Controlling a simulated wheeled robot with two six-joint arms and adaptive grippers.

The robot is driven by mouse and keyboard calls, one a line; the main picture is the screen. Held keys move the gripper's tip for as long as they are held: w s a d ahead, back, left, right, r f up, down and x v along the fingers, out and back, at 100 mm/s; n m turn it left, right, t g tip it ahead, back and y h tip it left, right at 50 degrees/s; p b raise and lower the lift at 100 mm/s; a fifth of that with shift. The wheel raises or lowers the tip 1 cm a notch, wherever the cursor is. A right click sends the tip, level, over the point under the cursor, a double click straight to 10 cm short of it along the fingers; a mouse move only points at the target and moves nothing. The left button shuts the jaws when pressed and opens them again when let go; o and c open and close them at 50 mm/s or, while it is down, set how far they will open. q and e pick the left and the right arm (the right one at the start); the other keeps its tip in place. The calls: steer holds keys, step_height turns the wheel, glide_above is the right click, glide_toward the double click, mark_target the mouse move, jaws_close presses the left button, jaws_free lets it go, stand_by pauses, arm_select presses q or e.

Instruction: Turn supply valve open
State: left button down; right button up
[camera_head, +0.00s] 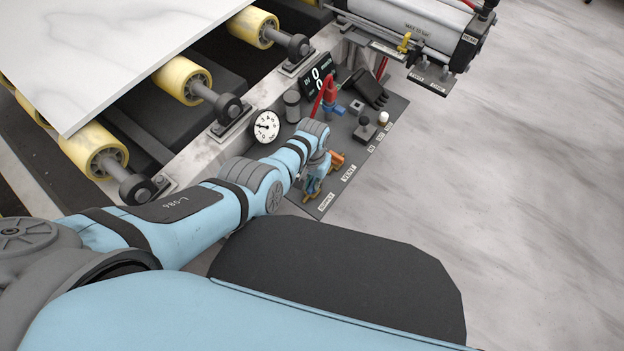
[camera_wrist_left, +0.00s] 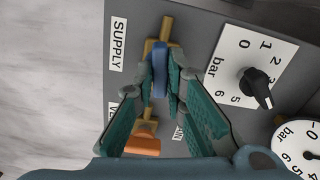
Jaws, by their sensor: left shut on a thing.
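The supply valve's brass body (camera_wrist_left: 163,40) sits on the dark panel beside the SUPPLY label (camera_wrist_left: 117,44). Its blue handle (camera_wrist_left: 160,84) is seen nearly end-on to my wrist camera, and its long side runs up and down that picture, roughly along the brass. My left gripper (camera_wrist_left: 160,72) is shut on this handle, one finger on each side. In the head view my left gripper (camera_head: 317,178) reaches down onto the near end of the panel, and my wrist hides part of the valve. My right gripper does not show.
An orange vent handle (camera_wrist_left: 142,146) is close below the fingers. A black pressure knob (camera_wrist_left: 256,88) with a bar scale is at the right. A round gauge (camera_head: 266,126), a red lever (camera_head: 329,90) and a display (camera_head: 318,74) stand farther along. Open floor lies right.

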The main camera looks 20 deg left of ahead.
mark_target(312, 184)
arm_select(q)
steer(key=shift+m, duration=1.2)
steer(key=c, duration=1.6)
jaws_free()
steer(key=shift+c, duration=0.2)
steer(key=shift+r, duration=0.1)
steer(key=shift+w+r, duration=0.1)
steer(key=shift+r, duration=0.1)
step_height(312, 184, up, 12)
steer(key=shift+f, duration=0.25)
